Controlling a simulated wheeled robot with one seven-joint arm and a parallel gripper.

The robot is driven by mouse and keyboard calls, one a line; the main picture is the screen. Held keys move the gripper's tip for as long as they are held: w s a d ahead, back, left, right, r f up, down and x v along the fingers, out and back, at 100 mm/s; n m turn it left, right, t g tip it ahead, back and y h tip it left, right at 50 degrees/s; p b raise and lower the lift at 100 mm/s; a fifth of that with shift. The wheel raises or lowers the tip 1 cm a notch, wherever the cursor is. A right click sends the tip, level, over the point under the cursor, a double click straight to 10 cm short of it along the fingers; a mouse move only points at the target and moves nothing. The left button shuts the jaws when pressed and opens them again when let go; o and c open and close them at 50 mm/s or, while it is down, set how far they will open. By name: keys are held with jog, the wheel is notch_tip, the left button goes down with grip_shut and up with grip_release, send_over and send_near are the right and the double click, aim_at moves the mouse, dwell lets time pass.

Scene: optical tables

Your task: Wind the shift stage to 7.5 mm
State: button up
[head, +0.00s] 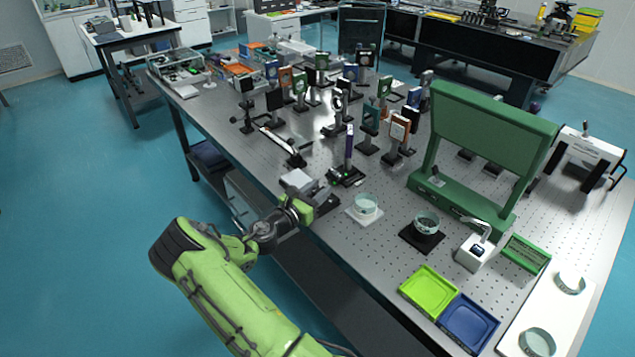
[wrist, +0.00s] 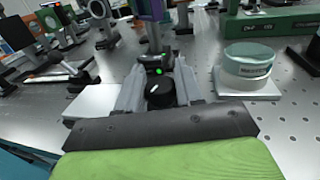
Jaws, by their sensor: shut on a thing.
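My gripper (head: 318,203) is at the front edge of the optical table. In the wrist view its two pale fingers stand either side of a round black knob (wrist: 160,94) with a white pointer line, and they are shut on it. Behind the knob is the dark shift stage (wrist: 157,60), with a lit green spot on its front. The stage (head: 347,178) also shows in the head view, with an upright purple-edged plate (head: 349,146) on it. The scale reading is too small to tell.
A pale block (head: 297,181) stands left of my gripper. To the right, a glass dish (head: 366,204) sits on a white pad, and another dish (head: 427,223) on a black pad. Several mounted optics crowd the table behind. A green frame (head: 490,120) stands at right.

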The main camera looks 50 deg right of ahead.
jog(key=m+g, duration=0.3)
jog(key=g, duration=0.1)
jog(key=shift+b, duration=0.3)
jog(key=m+g+y+b, duration=0.2)
jog(key=g, duration=0.2)
jog(key=shift+d+m, duration=0.1)
jog(key=shift+m, duration=0.3)
jog(key=m+g+y+b, duration=0.4)
jog(key=g+y, duration=0.1)
jog(key=shift+f+b, duration=0.3)
jog(key=shift+b, duration=0.1)
jog(key=shift+s+m+g+y+b, duration=0.1)
jog(key=shift+m+g+y+b, duration=0.3)
jog(key=shift+m+g, duration=0.15)
jog(key=shift+r+g, duration=0.15)
jog(key=shift+g, duration=0.1)
jog(key=shift+r+m+y, duration=0.1)
jog(key=shift+m+y, duration=0.15)
jog(key=shift+y, duration=0.05)
jog(key=o, duration=1)
jog(key=shift+c, duration=0.2)
jog(key=shift+a+r, duration=0.1)
jog(key=shift+a, duration=0.1)
